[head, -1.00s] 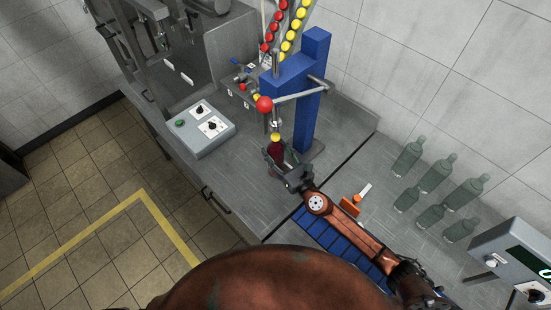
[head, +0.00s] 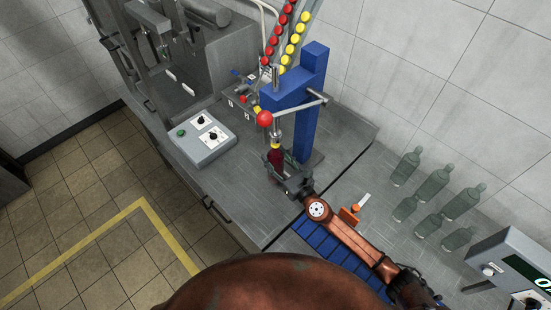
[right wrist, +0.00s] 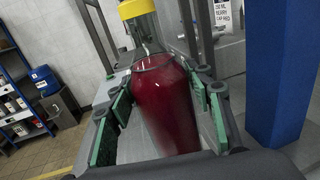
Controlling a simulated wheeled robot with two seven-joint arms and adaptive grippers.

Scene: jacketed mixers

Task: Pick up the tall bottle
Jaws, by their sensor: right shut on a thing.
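A tall bottle of dark red liquid (head: 275,158) with a clear neck is upright under the spindle of a blue lever press (head: 304,120). In the right wrist view the bottle (right wrist: 166,105) fills the middle, and its yellow cap (right wrist: 136,8) shows at the top edge. My right gripper (head: 279,176) is shut on the bottle, with green finger pads on both sides of its body. The bottle's base is hidden by the gripper, so I cannot tell whether it touches anything below. My left gripper is not in view.
The press's red-knobbed lever (head: 264,118) is close above the bottle. A grey control box (head: 202,138) stands to the left. Several empty glass bottles (head: 463,200) stand on the right bench, near a display unit (head: 515,265). A blue slatted strip (head: 318,238) lies under my right arm.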

